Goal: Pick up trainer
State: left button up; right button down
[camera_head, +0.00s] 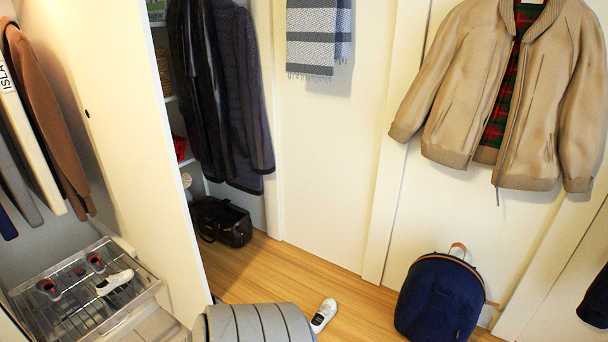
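A white trainer (324,314) with a dark insole lies on the wooden floor at the lower middle, just right of a grey ribbed rounded shape. A second white shoe (115,281), which looks similar, lies on a wire shoe rack (70,318) in the open closet at the lower left. Two dark shoes with reddish parts, one in front (49,289) and one behind (96,263), stand on the same rack. Neither of my grippers is in view.
The grey ribbed shape (255,322) fills the bottom middle; I cannot tell what it is. A navy backpack (440,300) stands on the floor at right. A black bag (222,222) sits below hanging coats.

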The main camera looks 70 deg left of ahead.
aim_at(328, 309)
jog(key=u, duration=1.1)
jog(key=i, duration=0.9)
jog(key=u, duration=0.9)
